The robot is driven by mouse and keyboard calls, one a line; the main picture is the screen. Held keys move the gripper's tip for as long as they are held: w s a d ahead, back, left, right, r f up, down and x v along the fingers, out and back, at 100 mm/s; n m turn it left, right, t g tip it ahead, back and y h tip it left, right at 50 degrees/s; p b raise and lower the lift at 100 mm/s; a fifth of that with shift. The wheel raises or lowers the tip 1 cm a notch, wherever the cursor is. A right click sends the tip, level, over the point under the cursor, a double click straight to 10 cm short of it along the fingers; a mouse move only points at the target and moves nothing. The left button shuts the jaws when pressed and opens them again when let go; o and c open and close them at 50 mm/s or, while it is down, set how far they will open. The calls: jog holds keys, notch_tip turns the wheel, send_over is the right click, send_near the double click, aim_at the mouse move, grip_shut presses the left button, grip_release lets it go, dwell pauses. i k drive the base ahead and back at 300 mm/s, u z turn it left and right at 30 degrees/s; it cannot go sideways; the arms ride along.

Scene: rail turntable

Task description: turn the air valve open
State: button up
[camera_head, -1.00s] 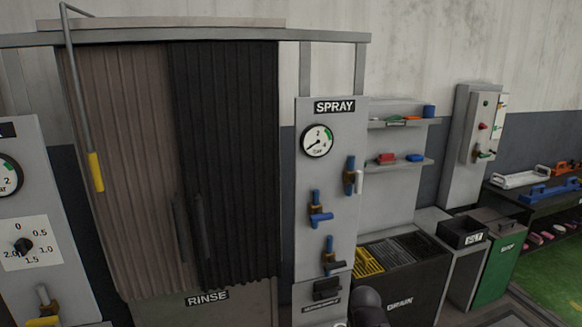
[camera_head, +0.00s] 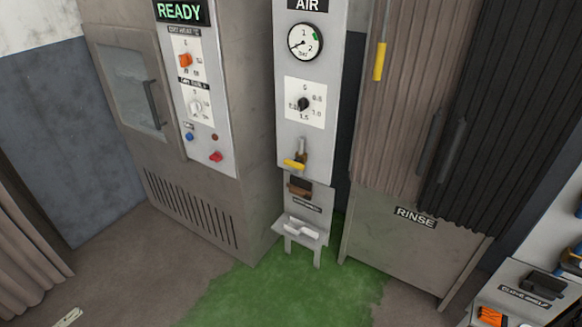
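The AIR panel (camera_head: 320,130) is a narrow grey-white board in the upper middle of the head view. The air valve (camera_head: 296,163) sits low on it, a brass-coloured body with a yellow lever. The lever lies roughly sideways, pointing left, across the upright body. Above it are a round pressure gauge (camera_head: 305,42), its needle at the low left end of the scale, and a black dial knob (camera_head: 303,104) on a white numbered plate. My gripper is not in view.
A grey cabinet (camera_head: 249,120) with a READY display stands left of the panel. The RINSE booth (camera_head: 390,240) with strip curtains is on the right. Below the valve are a brown block (camera_head: 299,187) and a small shelf (camera_head: 304,231) with a white item. Green floor (camera_head: 240,295) in front is clear.

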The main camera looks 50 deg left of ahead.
aim_at(296, 164)
jog(key=z, duration=1.25)
jog(key=k, duration=0.1)
jog(key=u, duration=3)
jog(key=i, duration=0.55)
jog(key=u, duration=0.2)
jog(key=k, duration=0.55)
jog(key=z, duration=0.05)
